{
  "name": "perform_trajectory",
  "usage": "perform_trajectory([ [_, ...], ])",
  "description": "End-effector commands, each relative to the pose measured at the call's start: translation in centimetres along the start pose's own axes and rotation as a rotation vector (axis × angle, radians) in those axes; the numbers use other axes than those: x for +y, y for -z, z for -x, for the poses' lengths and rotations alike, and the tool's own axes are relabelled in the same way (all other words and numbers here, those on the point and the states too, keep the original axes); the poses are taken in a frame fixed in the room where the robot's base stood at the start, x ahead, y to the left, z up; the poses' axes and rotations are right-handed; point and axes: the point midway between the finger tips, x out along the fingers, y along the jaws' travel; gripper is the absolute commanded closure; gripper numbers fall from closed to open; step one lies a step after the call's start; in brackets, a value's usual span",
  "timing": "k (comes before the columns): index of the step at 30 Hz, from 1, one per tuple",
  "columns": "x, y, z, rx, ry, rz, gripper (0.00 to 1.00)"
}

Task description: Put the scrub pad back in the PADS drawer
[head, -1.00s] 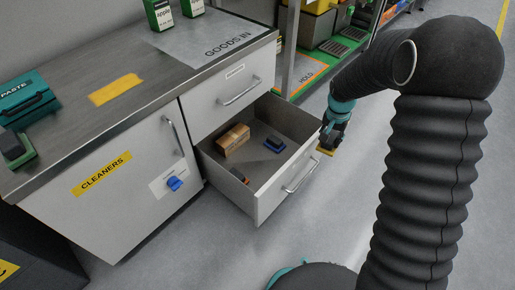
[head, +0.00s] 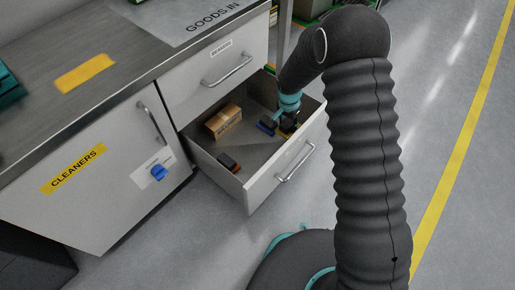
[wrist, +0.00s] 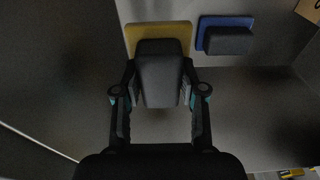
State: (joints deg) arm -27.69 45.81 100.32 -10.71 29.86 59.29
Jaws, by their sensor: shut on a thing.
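My gripper (head: 289,120) is inside the open lower drawer (head: 247,187), near its right end. In the wrist view my gripper (wrist: 160,92) is shut on the dark grey grip of a scrub pad with a yellow base (wrist: 131,36). A blue pad with a dark grip (wrist: 228,37) lies just right of it, apart from it; it also shows in the head view (head: 266,126). My fingers mostly hide the held pad in the head view. I cannot tell whether it touches the drawer floor. No label is readable on the open drawer.
A cardboard box (head: 223,122) and a dark pad with an orange-red base (head: 229,162) also lie in the drawer. A shut drawer (head: 225,75) is above, under the worktop (head: 130,40).

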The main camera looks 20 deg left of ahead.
Motion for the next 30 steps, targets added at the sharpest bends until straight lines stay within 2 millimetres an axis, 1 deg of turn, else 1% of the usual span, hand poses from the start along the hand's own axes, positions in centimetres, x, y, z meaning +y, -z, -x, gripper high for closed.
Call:
perform_trajectory([
  [1, -0.1, -1.1, -0.5, -0.002, -0.002, 0.004, 0.87],
  [3, -0.4, -2.6, -1.2, -0.003, -0.003, 0.005, 0.87],
  [9, -1.1, -6.8, -3.1, -0.003, -0.002, 0.005, 0.87],
  [12, -1.5, -8.6, -3.9, -0.002, -0.002, 0.004, 0.87],
  [15, -1.7, -9.8, -4.4, -0.002, -0.002, 0.003, 0.87],
  [18, -1.8, -10.5, -4.7, -0.001, -0.001, 0.002, 0.87],
  [23, -1.8, -10.8, -5.5, -0.002, -0.002, 0.0, 0.87],
  [30, -1.8, -11.1, -8.6, -0.002, -0.002, 0.001, 0.87],
])
